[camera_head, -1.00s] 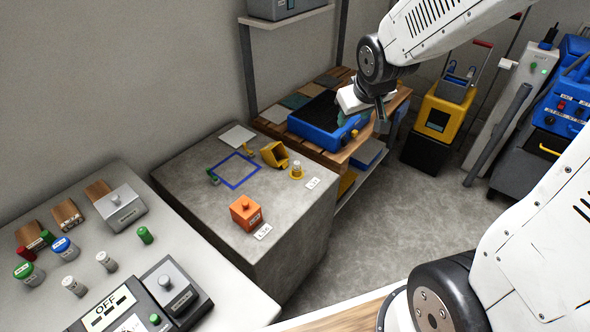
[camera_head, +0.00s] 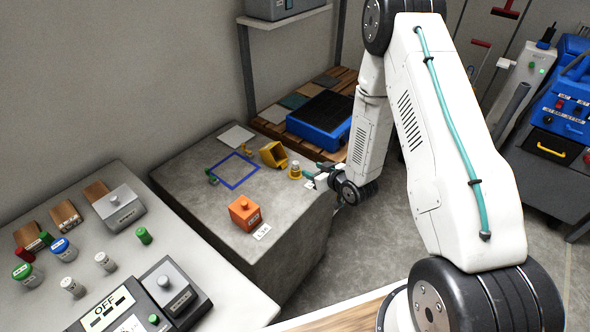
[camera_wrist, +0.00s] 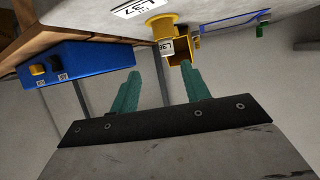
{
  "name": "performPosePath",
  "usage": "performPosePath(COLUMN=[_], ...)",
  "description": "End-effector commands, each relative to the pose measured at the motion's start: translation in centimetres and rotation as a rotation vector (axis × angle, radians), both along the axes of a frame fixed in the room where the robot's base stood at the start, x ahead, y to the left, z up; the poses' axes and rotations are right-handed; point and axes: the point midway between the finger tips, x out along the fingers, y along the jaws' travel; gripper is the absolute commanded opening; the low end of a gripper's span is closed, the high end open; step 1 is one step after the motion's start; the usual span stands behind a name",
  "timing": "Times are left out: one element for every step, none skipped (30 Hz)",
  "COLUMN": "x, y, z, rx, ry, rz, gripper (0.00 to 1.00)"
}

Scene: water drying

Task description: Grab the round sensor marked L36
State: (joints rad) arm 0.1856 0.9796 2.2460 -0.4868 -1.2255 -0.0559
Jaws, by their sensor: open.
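A small round sensor (camera_head: 294,168) with a white top stands in a yellow base on the grey stone block. In the wrist view the sensor (camera_wrist: 167,45) carries a label starting with L3; its last character is hard to read, perhaps 6. A card reading L37 (camera_wrist: 140,8) lies beside it. An orange box (camera_head: 244,213) with a knob stands further forward, with a card (camera_head: 262,232) that is hard to read now. My gripper (camera_head: 312,177) is open and empty, just right of the sensor at the block's edge. Its teal fingers (camera_wrist: 160,78) point toward the sensor, apart from it.
A yellow scoop-like holder (camera_head: 274,154) stands just left of the sensor, with a blue square outline (camera_head: 234,171) beyond. A blue tray (camera_head: 320,122) sits on the wooden bench behind. A grey table (camera_head: 120,262) with bottles and devices is at front left.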

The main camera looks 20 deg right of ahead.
Motion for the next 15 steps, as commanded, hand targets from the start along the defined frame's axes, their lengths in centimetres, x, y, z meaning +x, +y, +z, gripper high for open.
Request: performPosePath(x=[-0.2, -0.2, -0.1, 0.0, 0.2, 0.6, 0.9, 1.2, 1.6, 1.9, 2.1, 2.5, 2.8, 3.2, 3.8], y=[0.1, 0.1, 0.3, 0.4, 0.5, 0.6, 0.8, 0.9, 1.0, 1.2, 1.3, 1.6, 1.8, 2.0, 2.4], z=[-0.5, -0.7, -0.9, -1.0, -1.1, -1.3, -1.4, -1.5, -1.7, -1.8, -1.9, -2.0, -2.1, -2.2, -2.4], rx=[0.009, 0.013, 0.017, 0.019, 0.020, 0.020, 0.020, 0.020, 0.019, 0.019, 0.019, 0.020, 0.020, 0.020, 0.019], ry=[-0.008, -0.012, -0.018, -0.021, -0.023, -0.024, -0.025, -0.025, -0.023, -0.023, -0.023, -0.023, -0.023, -0.024, -0.024], rz=[0.002, 0.003, 0.004, 0.005, 0.006, 0.007, 0.008, 0.008, 0.008, 0.008, 0.008, 0.008, 0.007, 0.007, 0.008], gripper=[0.47, 0.47, 0.47, 0.47, 0.47, 0.47, 0.47, 0.47, 0.47, 0.47, 0.47, 0.47, 0.47, 0.47, 0.47])
